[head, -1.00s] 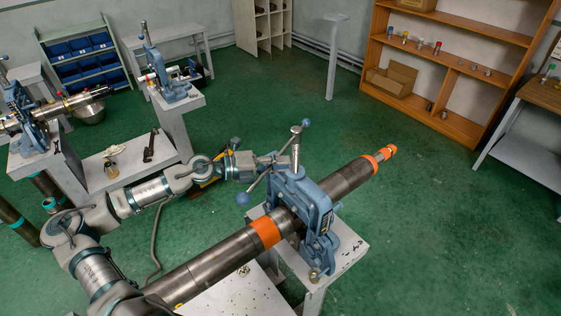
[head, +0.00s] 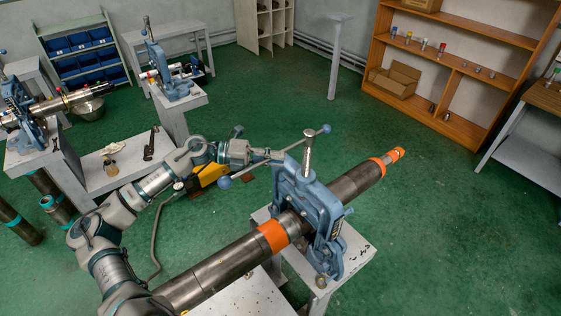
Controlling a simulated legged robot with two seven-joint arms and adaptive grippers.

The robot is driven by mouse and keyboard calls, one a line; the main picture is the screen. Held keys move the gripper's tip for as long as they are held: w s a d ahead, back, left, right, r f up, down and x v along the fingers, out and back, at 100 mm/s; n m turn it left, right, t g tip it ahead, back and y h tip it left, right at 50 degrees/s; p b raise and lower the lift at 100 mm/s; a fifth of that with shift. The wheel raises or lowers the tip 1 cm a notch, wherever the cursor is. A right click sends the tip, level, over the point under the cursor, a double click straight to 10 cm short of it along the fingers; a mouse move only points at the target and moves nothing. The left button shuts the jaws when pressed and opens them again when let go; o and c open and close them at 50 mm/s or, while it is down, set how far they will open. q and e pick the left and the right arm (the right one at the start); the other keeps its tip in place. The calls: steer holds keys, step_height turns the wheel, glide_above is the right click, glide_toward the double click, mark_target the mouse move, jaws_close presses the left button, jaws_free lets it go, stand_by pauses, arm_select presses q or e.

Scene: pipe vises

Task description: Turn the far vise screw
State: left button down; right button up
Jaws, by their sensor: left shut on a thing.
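A blue pipe vise (head: 310,200) stands on a grey stand and clamps a long dark pipe (head: 222,266) with orange bands. Its upright screw (head: 308,150) rises from the top of the frame. A slanted handle bar (head: 247,172) crosses the screw, with a blue ball at its lower left end (head: 225,182) and another at its upper right end (head: 326,129). My left gripper (head: 266,156) reaches in from the left and is shut at the handle bar, left of the screw. The exact finger contact is too small to see. My right gripper is not in view.
Two more blue vises stand behind on the left, one on a bench (head: 174,75) and one (head: 22,115) holding a pipe. A wooden shelf (head: 455,60) stands at the back right. Green floor (head: 430,240) is clear to the right.

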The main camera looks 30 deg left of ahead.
arm_select(q)
steer(key=shift+a+m+g, duration=0.1)
steer(key=shift+m+g, duration=0.2)
steer(key=shift+g, duration=0.1)
steer(key=c, duration=1.3)
jaws_free()
steer(key=shift+o, duration=0.6)
steer(key=shift+s, duration=0.15)
steer(key=shift+a, duration=0.15)
steer(key=v, duration=1.1)
steer(key=shift+s+a, duration=0.2)
steer(key=shift+a, duration=0.05)
